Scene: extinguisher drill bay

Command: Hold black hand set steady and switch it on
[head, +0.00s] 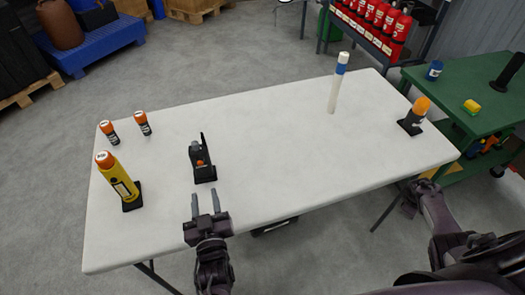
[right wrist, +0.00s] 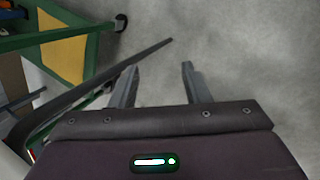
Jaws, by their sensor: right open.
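The black hand set (head: 201,171) stands upright in a black base on the left half of the white table, with a dark antenna and a small orange part on its front. My left gripper (head: 205,194) is just in front of it, toward the table's near edge. Its two fingers are apart, with nothing between them, and point at the hand set without visibly touching it. My right gripper (right wrist: 160,68) is open and empty over the grey floor in the right wrist view. The hand set is not in that view.
On the white table (head: 270,130), a yellow cylinder with an orange cap (head: 119,180) and two small orange-topped items stand left. A white-blue stick (head: 338,84) and an orange lamp (head: 416,113) stand right. A green cart (head: 470,75) is beyond the right edge. The table's middle is clear.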

